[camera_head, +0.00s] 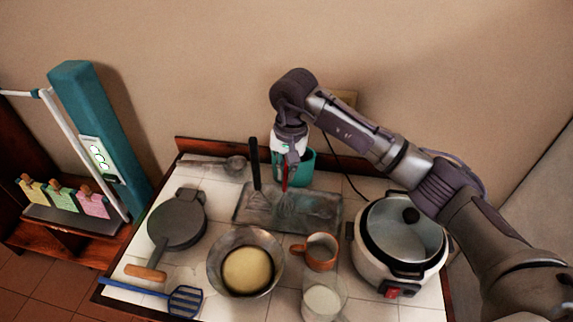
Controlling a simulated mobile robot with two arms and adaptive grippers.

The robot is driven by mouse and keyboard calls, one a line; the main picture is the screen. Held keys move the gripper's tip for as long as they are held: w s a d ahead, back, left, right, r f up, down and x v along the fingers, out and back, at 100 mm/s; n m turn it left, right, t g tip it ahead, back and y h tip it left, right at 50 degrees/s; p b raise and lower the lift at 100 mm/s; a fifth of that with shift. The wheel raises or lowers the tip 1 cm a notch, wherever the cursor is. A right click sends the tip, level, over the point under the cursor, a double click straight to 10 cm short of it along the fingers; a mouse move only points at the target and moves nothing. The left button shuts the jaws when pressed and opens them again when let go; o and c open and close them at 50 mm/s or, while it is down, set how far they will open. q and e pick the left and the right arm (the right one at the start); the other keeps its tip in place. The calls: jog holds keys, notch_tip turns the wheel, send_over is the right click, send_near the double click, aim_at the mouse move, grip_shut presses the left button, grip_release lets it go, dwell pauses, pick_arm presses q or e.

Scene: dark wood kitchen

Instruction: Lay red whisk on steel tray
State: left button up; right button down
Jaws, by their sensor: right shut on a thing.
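My right gripper (286,165) comes down over the back of the table, fingers pointing down. It is shut on the red whisk (285,179), of which a thin red part shows below the fingers, upright or nearly so. The steel tray (318,212) lies below, grey and rectangular. I cannot tell if the whisk touches it. My left gripper is out of view.
A teal container (304,168) stands right behind the gripper. A black upright handle (254,160) rises left of it. In front are a pan (177,222), a bowl (222,243), an orange mug (320,252), a glass (322,300) and a cooker (372,266).

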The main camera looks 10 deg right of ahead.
jog(key=shift+f, duration=0.15)
jog(key=shift+f, duration=0.1)
jog(key=shift+f+b, duration=0.15)
jog(key=shift+b, duration=0.15)
jog(key=c, duration=1.2)
grip_release()
